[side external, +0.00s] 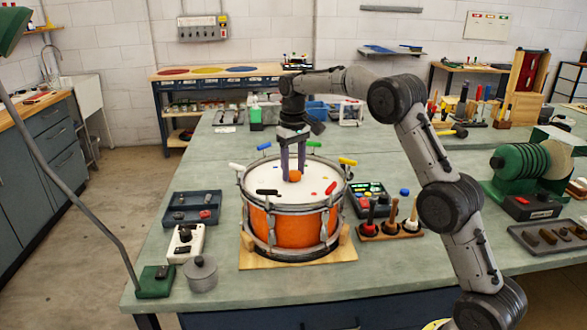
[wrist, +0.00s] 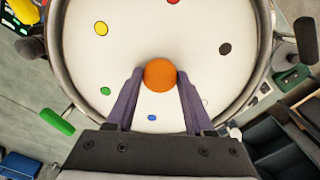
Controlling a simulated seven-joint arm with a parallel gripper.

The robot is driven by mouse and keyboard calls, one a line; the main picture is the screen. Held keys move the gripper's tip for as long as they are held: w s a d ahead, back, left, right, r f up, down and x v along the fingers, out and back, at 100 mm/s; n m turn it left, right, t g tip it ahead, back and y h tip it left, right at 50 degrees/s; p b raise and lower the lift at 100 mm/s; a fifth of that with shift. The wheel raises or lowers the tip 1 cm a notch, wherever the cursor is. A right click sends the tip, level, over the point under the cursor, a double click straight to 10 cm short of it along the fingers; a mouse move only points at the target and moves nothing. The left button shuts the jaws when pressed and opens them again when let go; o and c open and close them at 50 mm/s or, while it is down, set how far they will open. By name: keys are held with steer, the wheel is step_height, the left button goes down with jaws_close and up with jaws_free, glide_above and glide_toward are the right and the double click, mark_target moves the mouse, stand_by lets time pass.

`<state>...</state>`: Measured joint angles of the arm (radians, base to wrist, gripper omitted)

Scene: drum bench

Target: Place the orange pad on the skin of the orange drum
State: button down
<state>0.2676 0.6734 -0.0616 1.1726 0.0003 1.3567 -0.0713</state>
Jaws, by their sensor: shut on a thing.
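The orange drum (side external: 285,228) stands on a wooden base on the bench, its white skin (side external: 268,180) facing up. The skin fills much of the wrist view (wrist: 130,50). My gripper (side external: 294,170) points down over the skin. Its two purple fingers are shut on the orange pad (side external: 295,176), which shows as a round orange piece between the fingertips in the wrist view (wrist: 160,75). The pad is at or just above the skin; I cannot tell whether it touches. Its underside is hidden.
Small coloured marks dot the skin, including yellow (wrist: 101,28), green (wrist: 105,91), blue (wrist: 152,117) and black (wrist: 225,48). Coloured handles ring the rim, such as a green one (wrist: 57,122). Trays, a silver pot (side external: 201,274) and a tool rack (side external: 391,230) stand around the drum.

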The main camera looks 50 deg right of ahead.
mark_target(293, 173)
steer(key=shift+f, duration=0.15)
steer(key=shift+c, duration=1.4)
jaws_free()
step_height(293, 173, up, 11)
steer(key=s+a+r+t, duration=0.1)
steer(key=s+a+r, duration=0.4)
steer(key=s+r, duration=0.1)
steer(key=s+a+n+t, duration=0.15)
steer(key=s+a, duration=0.35)
steer(key=s, duration=0.6)
steer(key=s+a+f+t, duration=0.1)
steer(key=s+a+f, duration=0.1)
steer(key=s+f, duration=0.4)
steer(key=s+a+f+t, duration=0.2)
steer(key=s+f, duration=0.4)
steer(key=s, duration=0.6)
steer(key=shift+n, duration=0.35)
